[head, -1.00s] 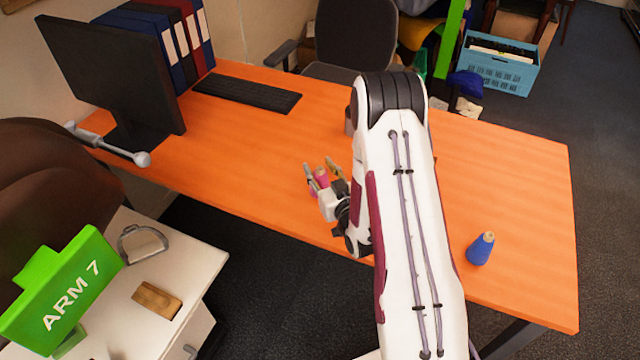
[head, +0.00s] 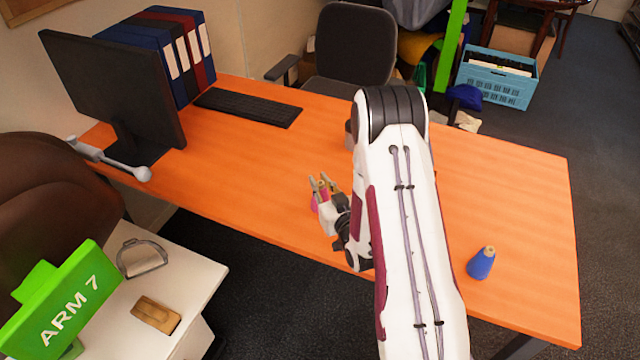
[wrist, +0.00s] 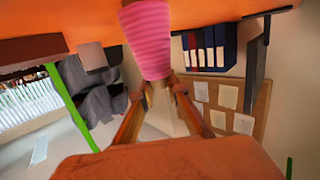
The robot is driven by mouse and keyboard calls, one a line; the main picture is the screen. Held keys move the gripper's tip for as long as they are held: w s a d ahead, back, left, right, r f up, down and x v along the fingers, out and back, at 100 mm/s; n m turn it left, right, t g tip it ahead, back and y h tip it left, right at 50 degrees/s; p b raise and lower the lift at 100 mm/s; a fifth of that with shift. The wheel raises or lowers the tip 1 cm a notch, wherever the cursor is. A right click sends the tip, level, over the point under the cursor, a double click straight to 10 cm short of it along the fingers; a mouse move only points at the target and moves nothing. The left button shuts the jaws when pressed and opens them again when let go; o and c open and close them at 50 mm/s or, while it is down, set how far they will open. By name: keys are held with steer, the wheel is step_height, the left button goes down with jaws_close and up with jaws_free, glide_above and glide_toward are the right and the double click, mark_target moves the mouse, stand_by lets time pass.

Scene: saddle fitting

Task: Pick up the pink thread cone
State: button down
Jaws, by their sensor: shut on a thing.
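The pink thread cone (wrist: 148,40) is between the fingers of my gripper (wrist: 155,88) in the wrist view. The fingers are closed around its narrow tan end, and its wide striped body reaches toward the orange desk surface. In the head view my gripper (head: 323,184) is near the desk's front edge, with a bit of the pink cone (head: 315,204) showing beside the fingers. The rest of the cone is hidden by the gripper. I cannot tell whether the cone's base touches the desk.
A blue thread cone (head: 481,263) stands on the right of the orange desk (head: 500,190). A keyboard (head: 248,107), a monitor (head: 115,85) and binders (head: 165,50) are at the back left. A white cabinet (head: 190,275) with a stirrup (head: 142,258) and a brown block (head: 156,314) stands front left.

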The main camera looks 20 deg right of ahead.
steer(key=shift+r, duration=4.85)
